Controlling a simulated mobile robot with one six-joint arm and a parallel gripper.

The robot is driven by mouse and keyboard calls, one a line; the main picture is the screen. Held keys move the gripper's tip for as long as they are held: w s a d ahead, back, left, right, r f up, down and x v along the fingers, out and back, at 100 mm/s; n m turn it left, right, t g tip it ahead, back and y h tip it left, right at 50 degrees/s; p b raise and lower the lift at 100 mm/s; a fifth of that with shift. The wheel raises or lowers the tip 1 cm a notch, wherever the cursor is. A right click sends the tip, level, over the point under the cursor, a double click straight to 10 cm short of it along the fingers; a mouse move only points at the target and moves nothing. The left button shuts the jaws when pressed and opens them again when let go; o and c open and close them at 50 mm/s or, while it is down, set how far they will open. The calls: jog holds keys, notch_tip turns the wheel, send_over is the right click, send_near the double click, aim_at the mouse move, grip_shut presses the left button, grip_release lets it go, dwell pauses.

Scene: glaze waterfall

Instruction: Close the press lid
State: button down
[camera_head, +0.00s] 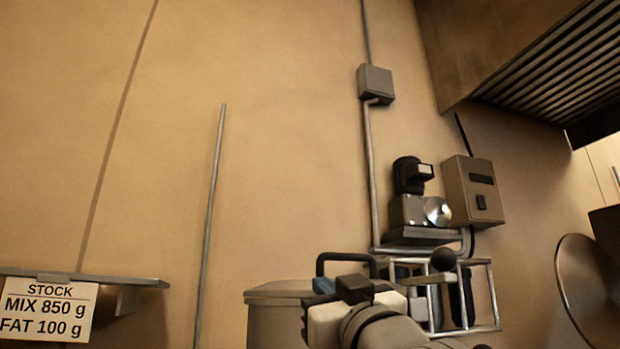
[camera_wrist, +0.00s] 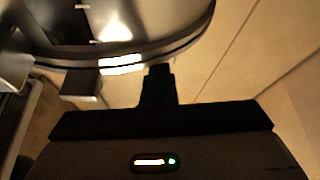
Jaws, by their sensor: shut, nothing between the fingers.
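A round metal disc (camera_head: 588,290) stands steeply tilted at the right edge of the head view; it may be the raised press lid, but I cannot be sure. In the wrist view a large round metal piece with a thick rim (camera_wrist: 122,62) fills the top left, with a short tab (camera_wrist: 82,86) below the rim. My gripper (camera_wrist: 159,72) is shut and empty, its tip close under that rim. I cannot tell whether they touch. In the head view my arm covers the bottom middle, and its fingertips cannot be made out.
A grey bin with a black handle (camera_head: 275,292) stands behind my arm. A metal wire rack (camera_head: 484,285) and a small machine (camera_head: 420,209) are beside it. A wall box (camera_head: 472,190) and a slatted hood (camera_head: 555,65) are at right. A shelf (camera_head: 85,277) with a stock card is at left.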

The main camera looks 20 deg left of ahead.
jog(key=shift+w+a+f+h, duration=0.15)
jog(key=shift+w+f+h, duration=0.2)
jog(key=shift+f, duration=0.4)
notch_tip(320, 180, up, 11)
jog(key=p, duration=0.5)
jog(key=shift+s+r+p, duration=0.2)
jog(key=shift+s+p, duration=0.1)
